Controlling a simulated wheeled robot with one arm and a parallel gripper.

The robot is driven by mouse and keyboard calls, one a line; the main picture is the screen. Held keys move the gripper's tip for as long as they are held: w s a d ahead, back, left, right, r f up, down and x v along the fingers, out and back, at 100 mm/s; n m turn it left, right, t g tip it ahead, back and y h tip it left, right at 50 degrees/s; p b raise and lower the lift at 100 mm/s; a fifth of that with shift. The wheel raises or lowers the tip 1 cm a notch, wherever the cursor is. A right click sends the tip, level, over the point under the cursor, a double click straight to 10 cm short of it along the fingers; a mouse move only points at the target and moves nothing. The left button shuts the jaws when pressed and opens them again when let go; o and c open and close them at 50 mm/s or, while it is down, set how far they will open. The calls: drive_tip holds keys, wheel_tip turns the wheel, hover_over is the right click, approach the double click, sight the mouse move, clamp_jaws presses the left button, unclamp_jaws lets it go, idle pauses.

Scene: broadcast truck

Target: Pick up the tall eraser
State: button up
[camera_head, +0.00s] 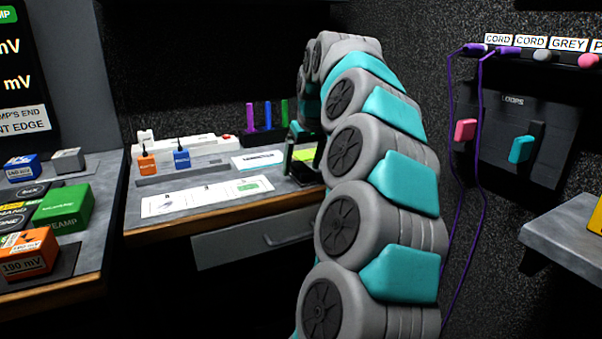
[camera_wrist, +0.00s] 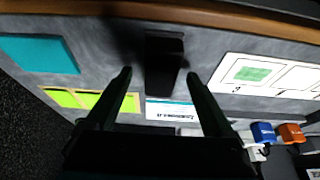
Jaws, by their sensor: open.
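A dark, upright block that looks like the tall eraser (camera_wrist: 164,60) stands on the grey desk in the wrist view. My gripper (camera_wrist: 158,76) is open, with one finger to each side of the block's lower part in the picture. I cannot tell whether the block is fully between the fingers, and no contact shows. In the head view my gripper (camera_head: 297,140) is over the right end of the desk (camera_head: 218,173), and my arm hides much of that area. I cannot make out the eraser clearly there.
In the wrist view a teal pad (camera_wrist: 40,54), yellow-green notes (camera_wrist: 92,100) and a white printed card (camera_wrist: 172,110) lie near the block. A white sheet (camera_wrist: 265,75) lies to the right. Orange (camera_head: 146,162) and blue (camera_head: 182,158) plugs stand at the desk's left.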

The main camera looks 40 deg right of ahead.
sight(299, 164)
clamp_jaws()
idle(0.6)
drive_tip(key=shift+r, duration=0.1)
drive_tip(key=shift+r, duration=1.6)
drive_tip(key=s+a+r+b, duration=0.1)
drive_tip(key=s+a+b, duration=0.1)
drive_tip(key=s+a, duration=0.7)
drive_tip(key=s, duration=0.4)
drive_tip(key=shift+r, duration=0.3)
drive_tip(key=shift+a, duration=0.1)
